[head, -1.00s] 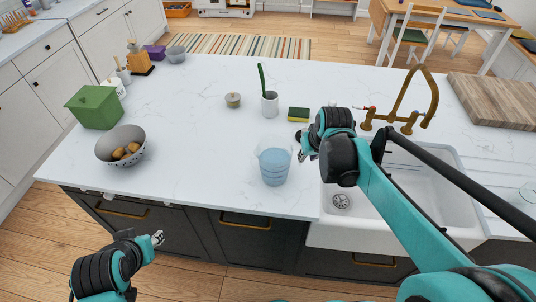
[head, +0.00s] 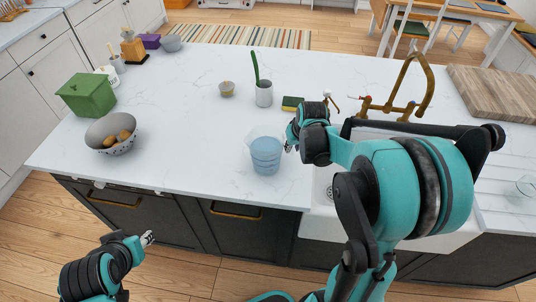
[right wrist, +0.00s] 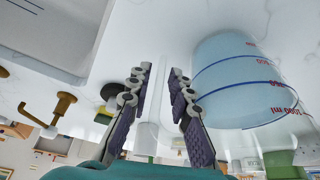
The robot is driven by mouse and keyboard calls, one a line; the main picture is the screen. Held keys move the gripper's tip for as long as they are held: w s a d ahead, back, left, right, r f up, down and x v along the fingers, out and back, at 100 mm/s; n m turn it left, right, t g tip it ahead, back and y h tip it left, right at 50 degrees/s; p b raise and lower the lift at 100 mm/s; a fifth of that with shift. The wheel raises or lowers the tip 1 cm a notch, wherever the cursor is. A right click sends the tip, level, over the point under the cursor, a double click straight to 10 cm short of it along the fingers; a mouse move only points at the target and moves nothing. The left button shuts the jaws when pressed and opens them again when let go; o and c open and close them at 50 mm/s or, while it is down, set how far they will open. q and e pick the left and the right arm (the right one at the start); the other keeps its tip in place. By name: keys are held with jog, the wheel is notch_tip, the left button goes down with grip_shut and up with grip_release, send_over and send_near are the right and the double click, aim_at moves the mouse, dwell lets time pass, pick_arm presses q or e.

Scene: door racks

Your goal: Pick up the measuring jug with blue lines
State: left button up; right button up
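The clear measuring jug (head: 266,155) with blue lines stands upright on the white counter, left of the sink. In the right wrist view the jug (right wrist: 235,85) is large on the right, with blue rings and red markings. My right gripper (head: 291,142) is just right of the jug in the head view, its fingers partly hidden by the wrist. In the right wrist view my right gripper (right wrist: 158,92) is open and empty, with the jug outside the fingers. My left gripper (head: 148,239) hangs low in front of the counter; its fingers are too small to judge.
A white cup with a green item (head: 264,95), a yellow-green sponge (head: 292,103) and a small pot (head: 227,89) stand behind the jug. A gold tap (head: 415,85) is right. A bowl (head: 108,145) and green box (head: 87,95) are left. The counter between is clear.

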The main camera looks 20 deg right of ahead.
jog(key=shift+x, duration=0.95)
jog(key=shift+r, duration=0.1)
grip_shut()
jog(key=shift+r, duration=0.15)
